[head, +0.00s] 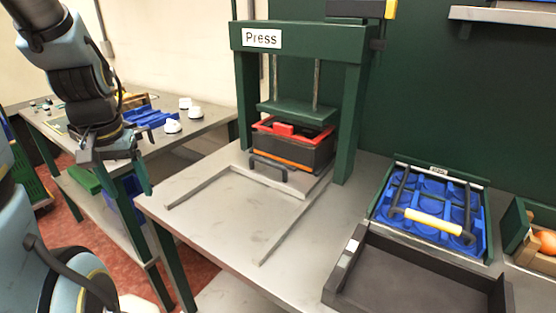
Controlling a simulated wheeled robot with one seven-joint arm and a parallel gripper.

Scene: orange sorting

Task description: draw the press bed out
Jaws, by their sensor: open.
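The green press (245,75) stands on the grey table and carries a sign reading "Press". Its bed (268,177) is a flat plate with a dark bar handle (283,167) at the front. The bed sits between two rails under the raised green press plate (290,111). On it stands a dark box (307,153) with a red frame and red block inside and an orange strip at its lower edge. My gripper (143,178) is open and empty, left of the press and well apart from the handle. Its fingertips are small and partly hard to make out.
Two pale rails (290,228) run forward from the press with bare tabletop between them. To the right are a blue moulded tray (383,205) with a yellow-gripped handle, an empty dark tray (420,285) and a wooden crate with an orange. A side table (205,122) with white cups stands left.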

